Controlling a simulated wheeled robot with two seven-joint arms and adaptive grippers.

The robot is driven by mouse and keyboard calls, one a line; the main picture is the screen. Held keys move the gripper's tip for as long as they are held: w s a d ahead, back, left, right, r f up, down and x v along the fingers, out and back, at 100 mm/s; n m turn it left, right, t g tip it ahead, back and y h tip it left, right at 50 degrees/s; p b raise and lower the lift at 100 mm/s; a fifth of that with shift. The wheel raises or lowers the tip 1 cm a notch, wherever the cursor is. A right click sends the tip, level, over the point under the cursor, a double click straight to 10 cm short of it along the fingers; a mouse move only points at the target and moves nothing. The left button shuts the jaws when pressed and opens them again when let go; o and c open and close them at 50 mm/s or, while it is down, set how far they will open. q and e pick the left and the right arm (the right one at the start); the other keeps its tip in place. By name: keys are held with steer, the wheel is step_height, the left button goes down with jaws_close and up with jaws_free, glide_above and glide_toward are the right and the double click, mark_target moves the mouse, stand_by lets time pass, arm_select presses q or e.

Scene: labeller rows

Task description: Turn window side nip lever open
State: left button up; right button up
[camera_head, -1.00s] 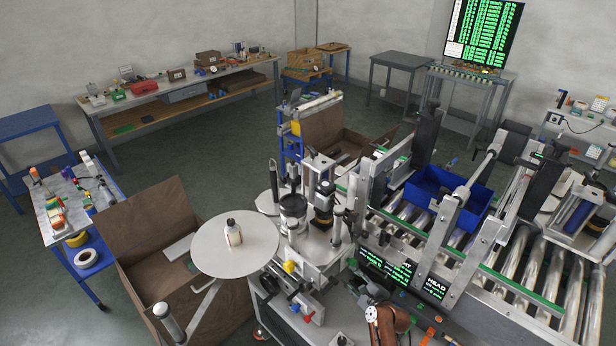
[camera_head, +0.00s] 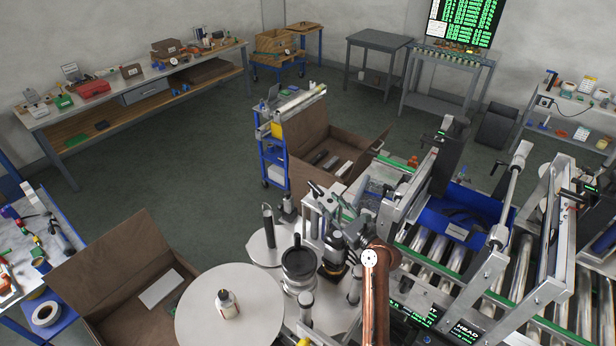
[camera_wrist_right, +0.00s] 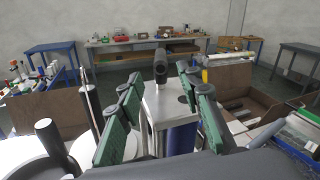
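I cannot tell for sure that this is the window side nip lever. In the head view my copper-coloured right arm rises at the labeller, and the right gripper (camera_head: 336,203) is small and hard to separate from the machine parts. My left gripper is not in view.
A dark handle (camera_wrist_right: 53,140) stands close left of my fingers in the wrist view. A blue bin (camera_head: 460,215) sits on the roller conveyor.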

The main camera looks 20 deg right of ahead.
mark_target(317, 188)
steer(key=p+x, duration=0.1)
steer(key=x, duration=0.5)
steer(key=shift+w+r, duration=0.2)
steer(key=shift+w, duration=0.05)
steer(key=shift+w+a+f, duration=0.1)
steer(key=shift+w+a, duration=0.05)
steer(key=shift+w, duration=0.55)
steer(key=c, duration=0.5)
steer(key=shift+c, duration=0.9)
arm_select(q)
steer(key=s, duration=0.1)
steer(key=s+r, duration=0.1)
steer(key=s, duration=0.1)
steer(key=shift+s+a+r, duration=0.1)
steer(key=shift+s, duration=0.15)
arm_select(e)
jaws_close()
